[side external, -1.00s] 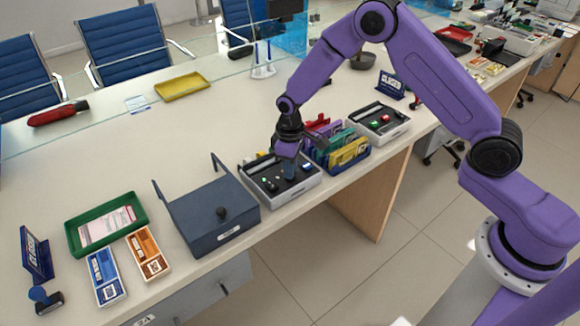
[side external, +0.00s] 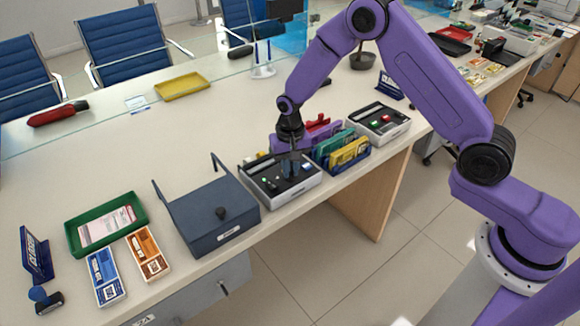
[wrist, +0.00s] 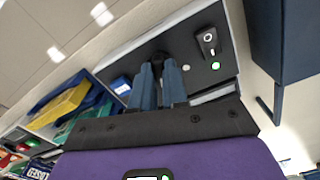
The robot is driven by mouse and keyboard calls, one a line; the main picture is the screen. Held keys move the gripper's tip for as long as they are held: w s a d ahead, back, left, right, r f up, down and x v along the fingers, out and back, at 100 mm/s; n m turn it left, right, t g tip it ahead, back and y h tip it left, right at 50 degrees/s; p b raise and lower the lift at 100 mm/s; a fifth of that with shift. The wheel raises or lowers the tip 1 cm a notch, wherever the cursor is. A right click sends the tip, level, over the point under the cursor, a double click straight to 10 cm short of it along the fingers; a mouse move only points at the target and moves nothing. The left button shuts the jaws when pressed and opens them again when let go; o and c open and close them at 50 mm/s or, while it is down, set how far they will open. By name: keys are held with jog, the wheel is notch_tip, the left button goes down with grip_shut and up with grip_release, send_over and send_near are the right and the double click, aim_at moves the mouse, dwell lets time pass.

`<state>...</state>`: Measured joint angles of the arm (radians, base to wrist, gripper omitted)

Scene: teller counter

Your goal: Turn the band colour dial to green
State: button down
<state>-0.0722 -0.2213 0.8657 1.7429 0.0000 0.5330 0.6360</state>
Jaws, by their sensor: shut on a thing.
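The grey box with a black top panel (side external: 254,190), which carries the dial, stands near the counter's front edge. My gripper (side external: 289,172) points down at the panel's middle. In the wrist view its two blue-grey fingers (wrist: 159,72) are shut on a black dial (wrist: 158,57), one finger on each side. The fingers hide the dial in the side view, and I cannot read its pointer or colour marks. A rocker switch (wrist: 207,41) and a lit green lamp (wrist: 215,65) are on the panel on one side of the dial; a blue button (wrist: 121,85) is on the other.
A dark lidded box (side external: 205,215) with two upright arms stands close on the left. A holder with colored folders (side external: 348,152) stands close on the right, then a second grey device (side external: 378,122). The counter behind is mostly clear below the glass screen.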

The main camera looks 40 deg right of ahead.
jog(key=m, duration=0.5)
jog(key=shift+m, duration=0.4)
dwell(0.4)
jog(key=c, duration=1.1)
grip_release()
jog(key=shift+c, duration=0.2)
jog(key=shift+r, duration=0.1)
notch_tip(320, 180, up, 17)
jog(key=shift+r, duration=0.2)
jog(key=s+a+r+n, duration=0.1)
jog(key=s+r+n, duration=0.2)
jog(key=s+n, duration=1)
jog(key=s+d+n, duration=0.4)
jog(key=s, duration=0.7)
jog(key=s+d+n, duration=0.4)
jog(key=s+n, duration=0.1)
jog(key=s, duration=0.6)
jog(key=shift+f, duration=0.3)
